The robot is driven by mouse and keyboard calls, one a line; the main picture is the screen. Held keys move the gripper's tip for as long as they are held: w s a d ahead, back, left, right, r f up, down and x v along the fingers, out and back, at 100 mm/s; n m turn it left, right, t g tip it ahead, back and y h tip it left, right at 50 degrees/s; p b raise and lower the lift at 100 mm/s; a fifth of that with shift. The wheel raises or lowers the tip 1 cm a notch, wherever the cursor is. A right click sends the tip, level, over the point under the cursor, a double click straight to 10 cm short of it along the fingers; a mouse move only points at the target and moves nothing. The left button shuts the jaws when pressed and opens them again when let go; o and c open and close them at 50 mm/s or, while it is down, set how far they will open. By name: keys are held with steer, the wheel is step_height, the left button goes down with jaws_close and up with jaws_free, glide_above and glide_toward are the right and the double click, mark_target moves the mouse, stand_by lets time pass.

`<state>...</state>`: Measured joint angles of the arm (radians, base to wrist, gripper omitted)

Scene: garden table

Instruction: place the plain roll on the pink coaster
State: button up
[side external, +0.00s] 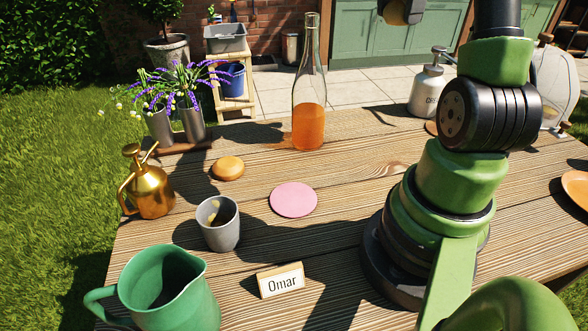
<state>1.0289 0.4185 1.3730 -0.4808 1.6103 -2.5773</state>
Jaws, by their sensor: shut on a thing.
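A smooth golden-brown roll (228,168) lies on the table, left of and a little behind the pink coaster (293,200). The coaster is flat, round and bare. My gripper (404,12) shows only in part at the top edge, dark and cut off by the frame. It is shut on a tan-brown rounded thing (391,14), high above the table and away from the coaster. Most of that thing is out of frame, so I cannot tell for sure what it is.
A grey cup (218,223) stands left of the coaster, an orange-filled bottle (309,100) behind it. A name sign (281,281) is in front. A green jug (168,291) and brass sprayer (147,187) stand at left. Bare wood surrounds the coaster.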

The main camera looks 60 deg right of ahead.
steer(key=w+a+n, duration=0.5)
steer(key=w+a, duration=0.2)
steer(key=a, duration=0.5)
steer(key=n, duration=0.5)
glide_above(294, 198)
step_height(294, 198, down, 28)
steer(key=shift+w+r, duration=0.1)
steer(key=o, duration=0.5)
steer(key=shift+f, duration=0.2)
steer(key=o, duration=0.4)
steer(key=shift+r, duration=0.15)
